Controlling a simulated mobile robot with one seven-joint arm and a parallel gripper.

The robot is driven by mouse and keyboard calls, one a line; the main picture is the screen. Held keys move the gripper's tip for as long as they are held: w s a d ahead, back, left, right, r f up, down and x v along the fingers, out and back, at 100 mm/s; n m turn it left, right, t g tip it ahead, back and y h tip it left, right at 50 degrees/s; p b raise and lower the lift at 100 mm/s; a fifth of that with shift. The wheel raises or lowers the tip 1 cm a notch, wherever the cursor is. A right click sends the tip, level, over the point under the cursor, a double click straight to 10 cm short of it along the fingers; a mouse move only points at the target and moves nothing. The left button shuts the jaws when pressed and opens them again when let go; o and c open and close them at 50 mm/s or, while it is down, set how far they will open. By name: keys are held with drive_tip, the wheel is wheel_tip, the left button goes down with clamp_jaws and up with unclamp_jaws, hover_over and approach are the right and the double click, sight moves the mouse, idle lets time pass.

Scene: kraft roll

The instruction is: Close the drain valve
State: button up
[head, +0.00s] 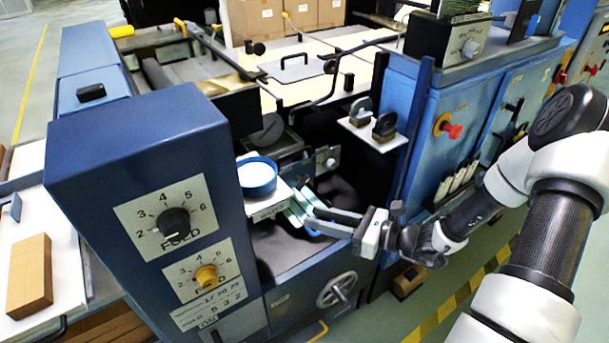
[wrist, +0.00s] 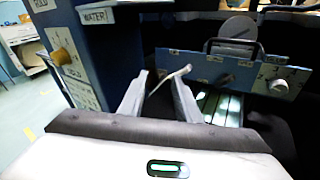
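My gripper (head: 308,216) reaches in from the right, under the front of the water shelf (head: 266,205). In the wrist view its two fingers (wrist: 158,88) are spread apart. A thin pale lever (wrist: 173,77) shows between and just beyond the fingertips and slants up to the right; it looks like the drain valve's handle. I cannot tell whether a finger touches it. The valve's body is hidden, and in the head view my fingers cover this spot. A blue round pan (head: 257,177) with pale contents sits on the shelf above, whose WATER label (wrist: 96,16) shows in the wrist view.
The blue cabinet with the FOLD dial (head: 173,222) stands close left of my gripper. A numbered blue plate (wrist: 235,72) with knobs lies beyond the fingers. A handwheel (head: 336,290) is below. A red knob (head: 452,130) is on the right cabinet.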

drive_tip(key=w+d+f+m+t+h, duration=0.55)
drive_tip(key=f+m+t, duration=0.2)
drive_tip(key=m, duration=0.55)
approach(304, 184)
drive_tip(key=shift+t+y, duration=0.25)
drive_tip(key=x, duration=1)
drive_tip(key=shift+w+d+f, duration=0.1)
drive_tip(key=shift+w+f, duration=0.05)
drive_tip(key=shift+f, duration=0.25)
clamp_jaws()
